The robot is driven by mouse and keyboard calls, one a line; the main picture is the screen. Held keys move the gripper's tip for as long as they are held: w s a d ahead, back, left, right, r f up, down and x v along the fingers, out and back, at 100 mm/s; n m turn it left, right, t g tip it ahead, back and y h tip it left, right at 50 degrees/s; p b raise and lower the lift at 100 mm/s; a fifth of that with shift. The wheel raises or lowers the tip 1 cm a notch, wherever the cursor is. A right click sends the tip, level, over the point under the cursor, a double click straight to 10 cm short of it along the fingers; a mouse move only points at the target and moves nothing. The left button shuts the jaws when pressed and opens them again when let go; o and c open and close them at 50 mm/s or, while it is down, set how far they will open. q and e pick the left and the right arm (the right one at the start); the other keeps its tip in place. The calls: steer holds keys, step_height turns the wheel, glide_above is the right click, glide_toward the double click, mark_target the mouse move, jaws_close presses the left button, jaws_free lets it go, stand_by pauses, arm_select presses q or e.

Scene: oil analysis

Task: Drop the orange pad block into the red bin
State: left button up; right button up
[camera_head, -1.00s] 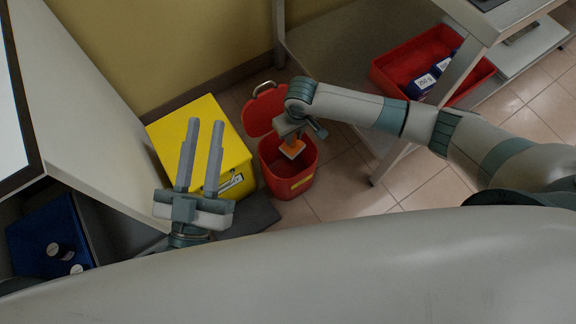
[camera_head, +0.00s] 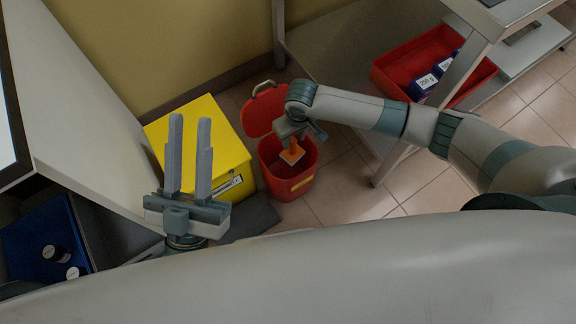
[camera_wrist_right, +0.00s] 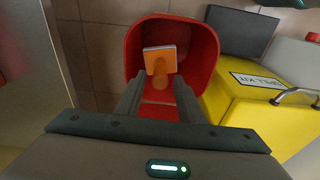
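The orange pad block (camera_head: 291,156), a flat square pad with an orange handle, is just below my right gripper (camera_head: 296,128) and within the mouth of the red bin (camera_head: 300,184). In the right wrist view, the orange pad block (camera_wrist_right: 160,60) shows beyond the fingers, inside the outline of the red bin (camera_wrist_right: 205,45). The fingers are spread, with gaps on both sides of the handle. I cannot tell whether the block touches the bin's bottom. My left gripper (camera_head: 190,120) is open and empty in front of the yellow box.
A yellow box (camera_head: 205,135) stands left of the bin, whose red lid (camera_head: 265,108) is open at the back. A red tray (camera_head: 415,62) with blue-labelled items is on the shelf at right. A blue crate (camera_head: 35,235) is at lower left.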

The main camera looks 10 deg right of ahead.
steer(key=shift+r, duration=0.15)
steer(key=shift+s+r+p, duration=0.1)
steer(key=shift+r+p, duration=0.25)
steer(key=shift+r, duration=0.3)
step_height(320, 180, up, 2)
steer(key=shift+s+d+p, duration=0.1)
steer(key=shift+p, duration=0.25)
arm_select(q)
steer(key=w+f+g+y+p, duration=0.3)
steer(key=f+g, duration=0.7)
steer(key=f, duration=0.7)
steer(key=shift+a+g+p, duration=0.3)
steer(key=shift+g+p, duration=0.1)
steer(key=shift+p, duration=0.15)
arm_select(e)
step_height(320, 180, up, 14)
steer(key=s, duration=0.1)
steer(key=shift+s+d+f, duration=0.15)
steer(key=shift+s+d, duration=0.15)
arm_select(q)
steer(key=shift+s+f, duration=0.1)
